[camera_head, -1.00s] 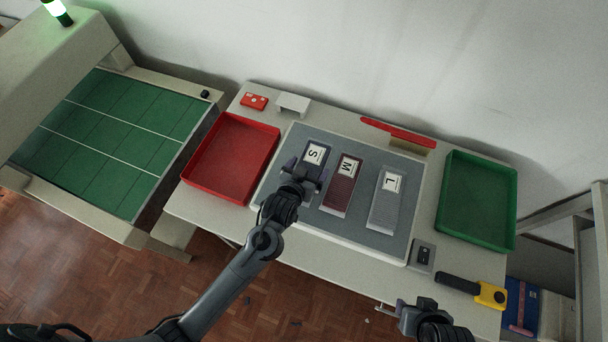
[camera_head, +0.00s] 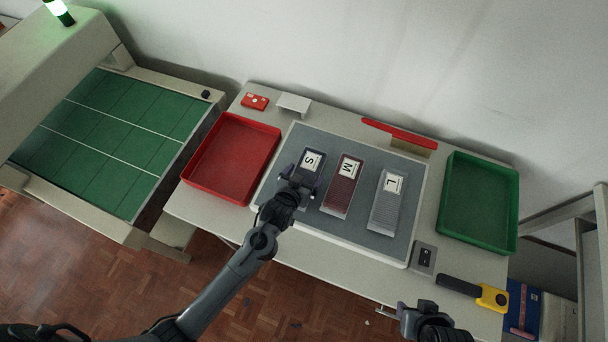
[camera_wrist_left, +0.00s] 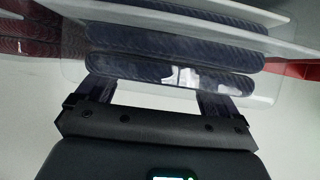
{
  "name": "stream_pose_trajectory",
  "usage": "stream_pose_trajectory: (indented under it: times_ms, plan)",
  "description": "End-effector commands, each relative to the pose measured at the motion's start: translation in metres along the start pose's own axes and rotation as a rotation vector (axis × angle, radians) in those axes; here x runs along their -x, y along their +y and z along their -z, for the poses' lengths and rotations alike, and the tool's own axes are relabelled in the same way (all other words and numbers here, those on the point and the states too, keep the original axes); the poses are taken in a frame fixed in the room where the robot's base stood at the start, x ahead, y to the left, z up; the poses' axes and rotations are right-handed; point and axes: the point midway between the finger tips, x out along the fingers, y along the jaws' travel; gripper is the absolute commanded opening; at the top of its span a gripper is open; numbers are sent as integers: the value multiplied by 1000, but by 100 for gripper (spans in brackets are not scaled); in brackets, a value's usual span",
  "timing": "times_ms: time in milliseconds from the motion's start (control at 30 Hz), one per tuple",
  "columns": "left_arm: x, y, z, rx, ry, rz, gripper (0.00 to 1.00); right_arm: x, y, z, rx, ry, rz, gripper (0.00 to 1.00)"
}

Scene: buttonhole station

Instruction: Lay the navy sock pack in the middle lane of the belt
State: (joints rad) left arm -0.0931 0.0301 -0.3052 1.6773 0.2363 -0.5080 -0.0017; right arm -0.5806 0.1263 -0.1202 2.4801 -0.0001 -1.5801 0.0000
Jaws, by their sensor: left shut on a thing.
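The navy sock pack (camera_head: 312,161) has a white S label and is at the left end of the grey mat. My left gripper (camera_head: 298,181) is shut on its near end and covers part of it. In the left wrist view the navy pack (camera_wrist_left: 170,70) in clear wrapping fills the space between the fingers. I cannot tell whether it is clear of the mat. The green belt (camera_head: 105,140) at the left has two white lines that split it into three lanes, with no packs seen on it. My right gripper (camera_head: 418,310) is at the table's front edge, away from the packs; its jaw opening is unclear.
A maroon M pack (camera_head: 341,195) and a grey L pack (camera_head: 386,210) lie on the grey mat (camera_head: 290,235). An empty red tray (camera_head: 203,187) stands between mat and belt. A green tray (camera_head: 510,210), a brush (camera_head: 400,134) and a yellow-black tool (camera_head: 490,297) are also on the table.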

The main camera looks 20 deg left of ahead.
Motion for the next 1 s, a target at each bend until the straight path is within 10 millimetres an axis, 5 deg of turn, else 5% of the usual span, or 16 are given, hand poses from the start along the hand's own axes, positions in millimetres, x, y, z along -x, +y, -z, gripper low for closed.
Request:
stream_pose_trajectory:
  times_ms: [33, 67, 100, 467, 1000]
  plan:
    - [-1, 0, -1, 0, 0, 0, 59, -1, 0, 0, 0, 0, 0, 43]
    - [-1, 0, -2, 0, -1, 0, 98, 0, 0, 0, 0, 0, 0, 43]
    - [-1, 0, -1, 0, 0, 0, 100, 0, 0, 0, 0, 0, 0, 43]
    - [5, 0, 1, 0, 0, 0, 100, 1, -1, 1, -6, 1, 5, 43]
    - [94, 0, 1, 0, -2, -1, 100, 11, -2, 4, -9, 2, 7, 43]
